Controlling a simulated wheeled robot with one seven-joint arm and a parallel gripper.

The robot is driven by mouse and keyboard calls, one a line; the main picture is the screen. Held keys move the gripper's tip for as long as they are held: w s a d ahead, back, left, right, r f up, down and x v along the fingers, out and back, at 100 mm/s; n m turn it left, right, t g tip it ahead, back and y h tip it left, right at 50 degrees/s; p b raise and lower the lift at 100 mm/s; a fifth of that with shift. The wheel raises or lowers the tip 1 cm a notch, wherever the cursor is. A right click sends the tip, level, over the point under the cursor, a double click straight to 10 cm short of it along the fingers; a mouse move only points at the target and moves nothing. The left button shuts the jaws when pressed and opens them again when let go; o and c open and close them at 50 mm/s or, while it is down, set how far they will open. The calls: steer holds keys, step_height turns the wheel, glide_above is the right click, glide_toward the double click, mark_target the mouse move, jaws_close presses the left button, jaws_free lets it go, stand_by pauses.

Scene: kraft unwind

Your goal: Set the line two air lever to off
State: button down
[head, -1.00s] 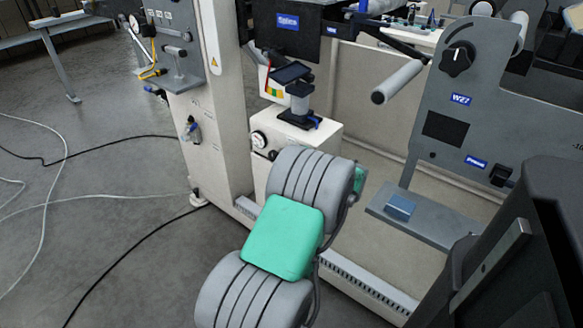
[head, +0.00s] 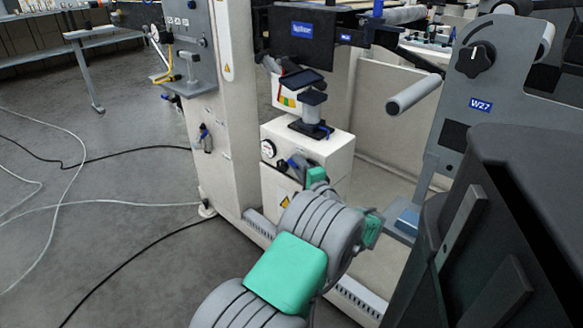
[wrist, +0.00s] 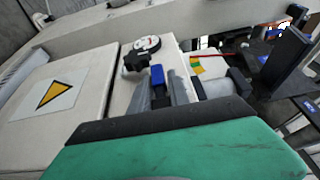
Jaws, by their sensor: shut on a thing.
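A small lever with a blue handle (wrist: 157,74) shows near the middle of the wrist view, by the white box (head: 310,149) on the machine. My gripper (wrist: 161,90) has its two grey fingers at the handle, one on each side, shut on it. In the head view my gripper (head: 297,163) is at the front face of the white box, partly hidden by my wrist. The lever's position marks, its label and most of its body cannot be made out.
A round dial (head: 268,149) is on the box and shows close to the fingers in the wrist view (wrist: 147,43). A yellow warning label (wrist: 54,94) is on a white panel. A black screen (head: 301,36) hangs above; a grey roller (head: 414,95) juts out to the right.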

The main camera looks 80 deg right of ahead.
steer(key=c, duration=1.4)
jaws_free()
steer(key=shift+o, duration=0.2)
steer(key=p+v, duration=0.2)
steer(key=v, duration=0.5)
steer(key=shift+s+a, duration=0.25)
